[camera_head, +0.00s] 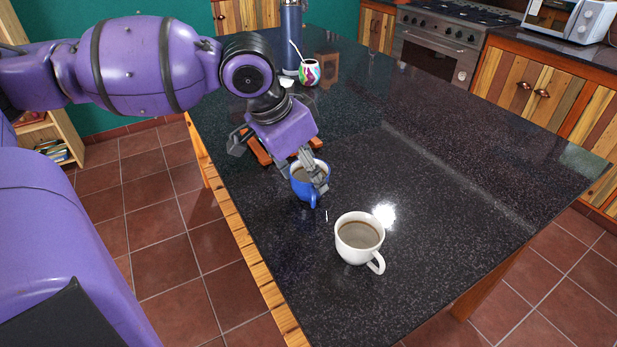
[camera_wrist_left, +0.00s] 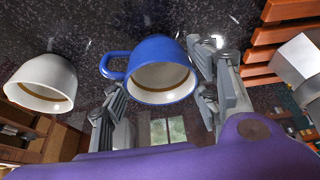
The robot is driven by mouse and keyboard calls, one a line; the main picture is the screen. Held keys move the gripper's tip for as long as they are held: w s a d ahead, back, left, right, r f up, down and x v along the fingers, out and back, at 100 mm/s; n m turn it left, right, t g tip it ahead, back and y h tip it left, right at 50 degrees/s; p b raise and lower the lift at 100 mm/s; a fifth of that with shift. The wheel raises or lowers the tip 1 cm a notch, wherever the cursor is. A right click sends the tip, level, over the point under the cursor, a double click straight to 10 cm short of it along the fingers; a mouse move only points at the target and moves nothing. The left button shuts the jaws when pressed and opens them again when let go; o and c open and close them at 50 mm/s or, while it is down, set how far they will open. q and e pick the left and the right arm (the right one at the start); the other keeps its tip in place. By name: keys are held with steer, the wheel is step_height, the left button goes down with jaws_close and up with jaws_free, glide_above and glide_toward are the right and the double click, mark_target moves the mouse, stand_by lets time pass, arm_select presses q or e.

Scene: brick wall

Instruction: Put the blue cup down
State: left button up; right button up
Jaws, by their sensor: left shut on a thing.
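The blue cup (camera_head: 303,191) holds a brown drink and is upright over the near left part of the dark table. My left gripper (camera_head: 314,177) is shut on it, with grey fingers at its side and rim. In the left wrist view the blue cup (camera_wrist_left: 158,52) is between the two fingers of my left gripper (camera_wrist_left: 160,80), its handle pointing left. I cannot tell whether its base touches the table or is slightly above it. My right gripper is not in view.
A white cup (camera_head: 359,244) with a brown drink stands in front of the blue cup. A reddish slatted wooden piece (camera_head: 262,151) lies behind my gripper. A patterned gourd cup (camera_head: 310,72) and a blue flask (camera_head: 290,38) stand farther back. The tabletop (camera_head: 440,165) to the right is clear.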

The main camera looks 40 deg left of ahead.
arm_select(q)
steer(key=shift+f, duration=0.5)
steer(key=shift+r, duration=0.1)
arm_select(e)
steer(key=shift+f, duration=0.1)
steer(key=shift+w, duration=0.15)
arm_select(q)
steer(key=o, duration=1.2)
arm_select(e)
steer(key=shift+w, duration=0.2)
arm_select(q)
steer(key=shift+p+v, duration=3.15)
steer(key=shift+v, duration=2.8)
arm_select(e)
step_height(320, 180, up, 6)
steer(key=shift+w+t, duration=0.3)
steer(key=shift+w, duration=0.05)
